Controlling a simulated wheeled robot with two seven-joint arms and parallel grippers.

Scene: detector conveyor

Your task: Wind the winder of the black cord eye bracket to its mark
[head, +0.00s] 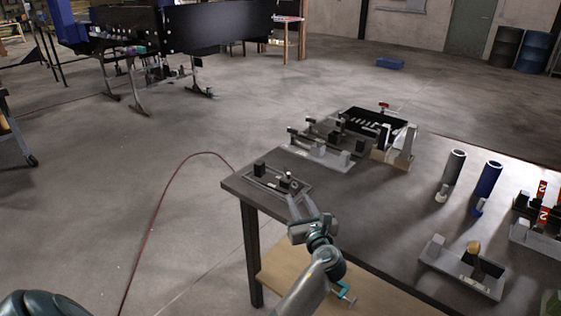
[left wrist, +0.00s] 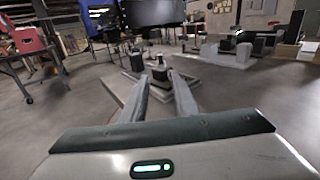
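A low grey plate fixture with dark blocks and a small upright post, seemingly the black cord eye bracket (head: 268,183), sits at the table's left corner. Its winder and mark are too small to make out. In the left wrist view the bracket (left wrist: 158,77) lies ahead, with a short dark post and knob near the fingertips. My left gripper (head: 300,203) is at the near right side of this fixture. Its two fingers (left wrist: 160,88) stand apart in the left wrist view, with nothing visibly held between them. My right gripper is out of view.
Similar plate fixtures (head: 318,152) stand just behind on the table (head: 365,215), with a black tray (head: 374,124) beyond. A grey tube (head: 454,167), a blue tube (head: 488,180) and another fixture (head: 462,270) stand to the right. The table's middle is clear.

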